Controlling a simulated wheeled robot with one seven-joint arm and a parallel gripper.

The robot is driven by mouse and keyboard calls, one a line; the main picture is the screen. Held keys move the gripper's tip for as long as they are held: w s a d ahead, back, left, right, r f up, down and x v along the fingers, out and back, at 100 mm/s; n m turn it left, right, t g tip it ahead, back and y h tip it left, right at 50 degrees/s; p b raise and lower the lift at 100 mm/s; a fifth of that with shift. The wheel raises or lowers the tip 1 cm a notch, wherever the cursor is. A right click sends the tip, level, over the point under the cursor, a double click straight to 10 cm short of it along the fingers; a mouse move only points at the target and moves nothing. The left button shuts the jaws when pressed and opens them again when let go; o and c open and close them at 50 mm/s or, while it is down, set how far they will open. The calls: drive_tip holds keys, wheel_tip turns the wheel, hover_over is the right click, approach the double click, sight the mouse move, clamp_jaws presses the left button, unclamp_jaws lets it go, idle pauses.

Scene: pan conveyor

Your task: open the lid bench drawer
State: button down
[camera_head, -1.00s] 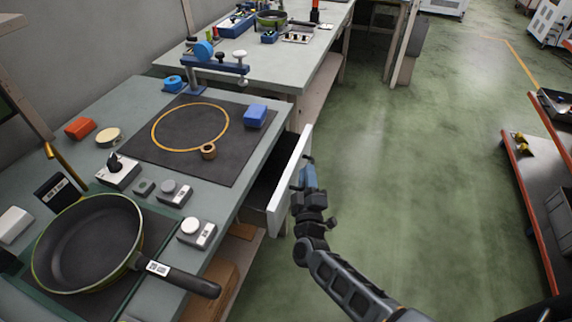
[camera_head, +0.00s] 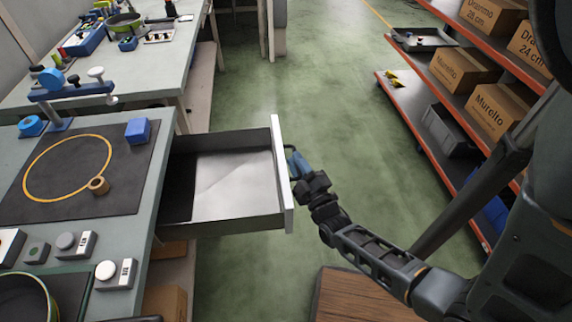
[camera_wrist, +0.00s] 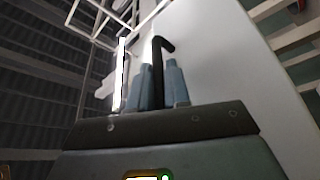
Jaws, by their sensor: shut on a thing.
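The lid bench drawer (camera_head: 236,180) is pulled far out from under the bench, and its grey inside shows empty. Its pale front panel (camera_head: 282,175) stands upright at the right end. My gripper (camera_head: 297,163) is at the outer face of that panel, with its blue fingers shut on the dark drawer handle (camera_head: 289,149). In the wrist view the blue fingers (camera_wrist: 158,88) stand on both sides of the dark, hooked handle bar (camera_wrist: 158,62), beside the pale panel. The exact contact of the fingers is partly hidden.
The bench (camera_head: 150,185) carries a dark mat (camera_head: 118,190) with a yellow ring, a blue block (camera_head: 138,131) and control boxes. A rack with cardboard boxes (camera_head: 497,110) stands at the right. Green floor lies open between drawer and rack. A wooden surface (camera_head: 365,296) is at the bottom.

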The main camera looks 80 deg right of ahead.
drive_tip(key=shift+s+f, duration=0.1)
drive_tip(key=c, duration=1.4)
unclamp_jaws()
drive_tip(key=shift+c, duration=0.2)
drive_tip(key=b+v, duration=0.1)
drive_tip(key=v, duration=0.6)
drive_tip(key=shift+s+a, duration=0.25)
drive_tip(key=shift+a, duration=0.1)
